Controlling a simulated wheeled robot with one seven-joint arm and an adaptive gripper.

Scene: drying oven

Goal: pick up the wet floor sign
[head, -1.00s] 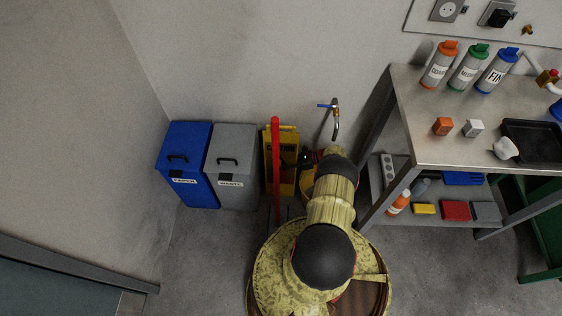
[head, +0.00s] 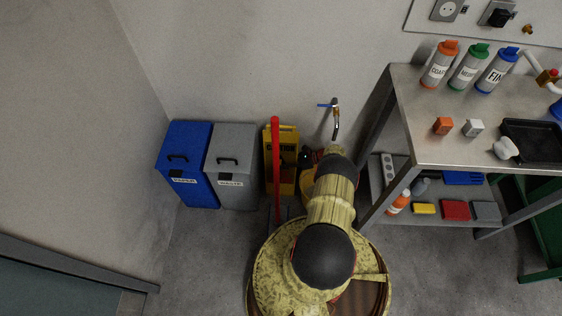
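The yellow wet floor sign (head: 286,180) stands upright against the back wall, right of the grey bin. A red pole (head: 276,165) stands in front of its left part and hides a strip of it. My arm reaches toward the wall just right of the sign. My gripper (head: 305,158) shows only as a small dark shape at the sign's right edge, mostly hidden behind my own arm. I cannot tell whether its fingers are open or shut, or whether they touch the sign.
A blue bin (head: 186,165) and a grey bin (head: 231,165) stand left of the sign. A wall tap (head: 336,120) is above right, over a yellow bucket (head: 308,186) partly hidden by my arm. A metal workbench (head: 440,150) with bottles stands at right. Floor at left front is clear.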

